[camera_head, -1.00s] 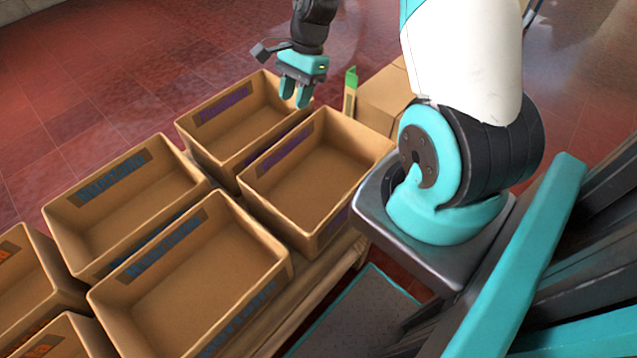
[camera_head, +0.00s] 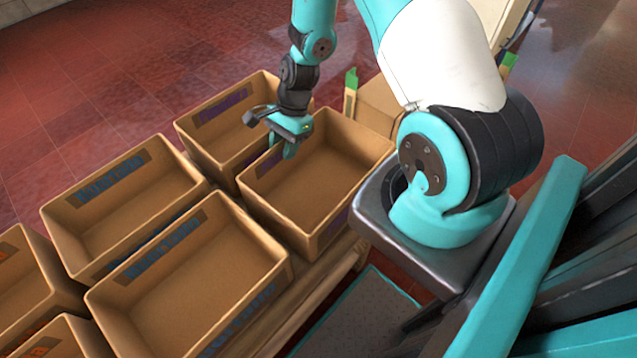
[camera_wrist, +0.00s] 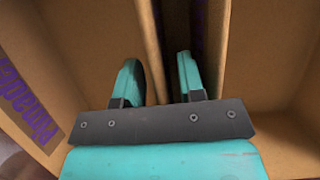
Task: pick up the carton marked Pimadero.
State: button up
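Two open brown cartons with purple markings stand side by side: a back one (camera_head: 205,145) and a front one (camera_head: 350,185). Their names are too small to read in the head view. In the wrist view a purple label (camera_wrist: 25,105) shows sideways on the left carton (camera_wrist: 75,50), partly cut off; I cannot read it surely. My gripper (camera_head: 289,151) points down over the neighbouring walls of these two cartons. In the wrist view its fingers (camera_wrist: 158,62) are apart, with a carton wall (camera_wrist: 150,40) seen between them. I cannot tell how deep the fingertips reach.
Two cartons with blue labels (camera_head: 125,190) (camera_head: 190,275) stand left of the purple ones. Cartons with orange labels (camera_head: 30,270) are at the left edge. All visible open cartons look empty. A closed box (camera_head: 380,105) stands behind. Red tiled floor (camera_head: 90,70) lies clear behind.

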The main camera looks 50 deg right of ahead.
grip_shut()
dwell(1.4)
